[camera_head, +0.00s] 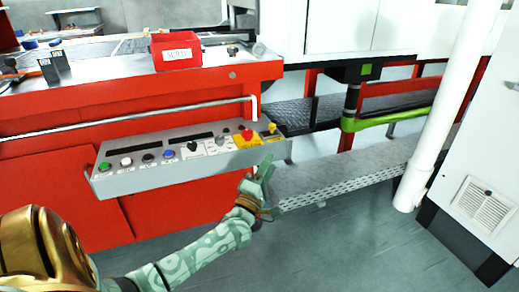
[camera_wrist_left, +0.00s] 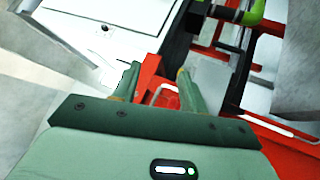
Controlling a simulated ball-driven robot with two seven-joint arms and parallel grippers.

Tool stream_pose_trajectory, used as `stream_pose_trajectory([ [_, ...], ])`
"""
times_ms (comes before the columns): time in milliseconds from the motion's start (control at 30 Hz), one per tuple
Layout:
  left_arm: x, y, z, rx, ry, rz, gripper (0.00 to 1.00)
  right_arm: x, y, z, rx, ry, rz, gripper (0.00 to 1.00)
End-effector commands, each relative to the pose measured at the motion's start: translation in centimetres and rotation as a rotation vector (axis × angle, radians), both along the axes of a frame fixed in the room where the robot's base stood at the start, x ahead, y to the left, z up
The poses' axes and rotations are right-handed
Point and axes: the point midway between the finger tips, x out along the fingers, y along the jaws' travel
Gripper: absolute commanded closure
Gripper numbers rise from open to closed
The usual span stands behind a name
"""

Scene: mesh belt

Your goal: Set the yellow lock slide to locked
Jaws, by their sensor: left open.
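The grey control panel (camera_head: 190,182) is fixed to the front of the red machine. The small yellow lock slide (camera_head: 271,128) is at the panel's right end, just right of the red emergency button (camera_head: 247,134) on its yellow plate. Its exact setting is too small to tell. My left gripper (camera_head: 264,172) is open and empty, below and slightly left of the slide, in front of the panel's lower right corner and apart from the slide. In the left wrist view its two fingers (camera_wrist_left: 158,76) are spread. I cannot make out the slide there. My right gripper is not in view.
Green, white, dark and blue buttons line the panel. A rail (camera_head: 130,118) runs above it. A red labelled box (camera_head: 176,52) stands on the machine. A perforated step (camera_head: 345,183) and a white pipe (camera_head: 445,110) are to the right. Open floor lies in front.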

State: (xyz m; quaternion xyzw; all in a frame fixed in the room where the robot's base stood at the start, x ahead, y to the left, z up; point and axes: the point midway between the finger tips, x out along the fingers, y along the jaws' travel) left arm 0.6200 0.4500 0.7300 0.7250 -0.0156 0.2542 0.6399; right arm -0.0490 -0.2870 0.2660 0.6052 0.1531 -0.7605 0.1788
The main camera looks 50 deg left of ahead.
Motion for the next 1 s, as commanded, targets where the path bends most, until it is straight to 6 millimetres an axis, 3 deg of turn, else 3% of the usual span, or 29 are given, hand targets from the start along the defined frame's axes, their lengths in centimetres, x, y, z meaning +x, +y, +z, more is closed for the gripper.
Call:
stream_pose_trajectory([
  [133, -0.7, -0.7, -3.6, 0.192, 0.174, -0.032, 0.57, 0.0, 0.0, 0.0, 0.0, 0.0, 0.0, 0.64],
  [600, -4.5, -2.8, -13.6, 0.594, 0.559, -0.136, 0.57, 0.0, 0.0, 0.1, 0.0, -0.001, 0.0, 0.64],
  [800, -6.0, -3.1, -16.3, 0.696, 0.654, -0.171, 0.57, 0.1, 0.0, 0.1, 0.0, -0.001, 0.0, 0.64],
  [1000, -6.6, -3.3, -17.3, 0.733, 0.689, -0.186, 0.57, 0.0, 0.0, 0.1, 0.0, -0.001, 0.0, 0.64],
])
